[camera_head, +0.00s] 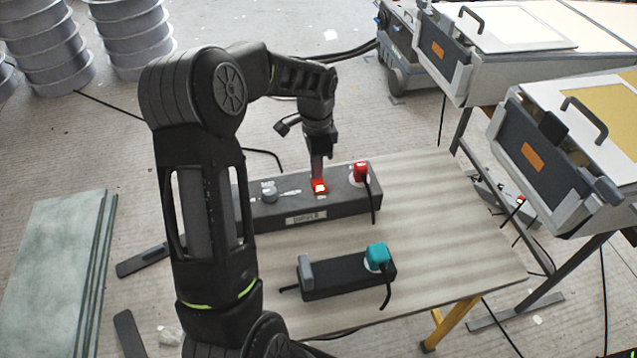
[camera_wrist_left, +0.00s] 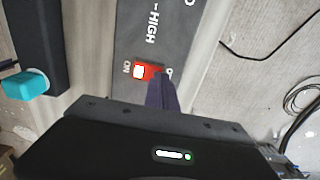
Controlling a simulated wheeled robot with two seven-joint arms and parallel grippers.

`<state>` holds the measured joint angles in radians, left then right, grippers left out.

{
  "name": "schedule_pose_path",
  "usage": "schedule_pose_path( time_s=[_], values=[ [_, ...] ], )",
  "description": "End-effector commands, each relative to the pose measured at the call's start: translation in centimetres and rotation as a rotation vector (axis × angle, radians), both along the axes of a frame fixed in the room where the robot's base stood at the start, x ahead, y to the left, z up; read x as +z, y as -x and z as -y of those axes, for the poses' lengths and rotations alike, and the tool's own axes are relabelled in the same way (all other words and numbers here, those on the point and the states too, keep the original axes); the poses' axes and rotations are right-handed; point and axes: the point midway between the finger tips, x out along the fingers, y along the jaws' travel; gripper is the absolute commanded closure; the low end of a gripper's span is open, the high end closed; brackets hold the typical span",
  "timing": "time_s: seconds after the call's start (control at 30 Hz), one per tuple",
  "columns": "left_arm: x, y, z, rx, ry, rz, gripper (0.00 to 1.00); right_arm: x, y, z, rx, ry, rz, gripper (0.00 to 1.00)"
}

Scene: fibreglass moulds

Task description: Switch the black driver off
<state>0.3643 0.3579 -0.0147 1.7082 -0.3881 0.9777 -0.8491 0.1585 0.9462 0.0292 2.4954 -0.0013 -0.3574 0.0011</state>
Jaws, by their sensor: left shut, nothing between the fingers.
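The black driver (camera_head: 340,204) is a long dark box with a "DRIVER" label on its front, lying along the back of the table. On its top is a red rocker switch (camera_head: 319,189), lit white on one part. The wrist view shows the switch (camera_wrist_left: 148,71) too, with "ON" printed at its left end and the lettering at its right end partly hidden. My left gripper (camera_head: 319,176) points down over the switch, shut and empty. In the wrist view its fingertips (camera_wrist_left: 161,84) are at the switch's right end; I cannot tell whether they touch it. My right gripper is not in view.
A grey knob (camera_head: 269,191) and a red plug (camera_head: 361,173) with a black cable are on the driver. A smaller black box (camera_head: 340,276) with a teal plug (camera_head: 377,255) lies in front. The table's (camera_head: 450,230) right side is clear. Grey machines stand beyond it at right.

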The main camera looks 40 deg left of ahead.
Motion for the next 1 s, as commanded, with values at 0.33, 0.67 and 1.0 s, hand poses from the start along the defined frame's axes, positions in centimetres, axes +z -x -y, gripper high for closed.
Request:
schedule_pose_path(
  time_s=[0.33, 0.67, 1.0],
  values=[
    [-0.6, 0.0, 0.0, 0.0, 0.001, -0.001, 1.0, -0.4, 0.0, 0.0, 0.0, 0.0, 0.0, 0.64],
    [0.7, 0.0, 0.0, 0.0, 0.0, 0.0, 1.0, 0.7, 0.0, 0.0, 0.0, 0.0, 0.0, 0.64],
    [3.7, 0.0, 0.0, 0.0, 0.0, 0.0, 1.0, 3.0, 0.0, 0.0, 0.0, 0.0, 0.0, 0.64]
  ],
)
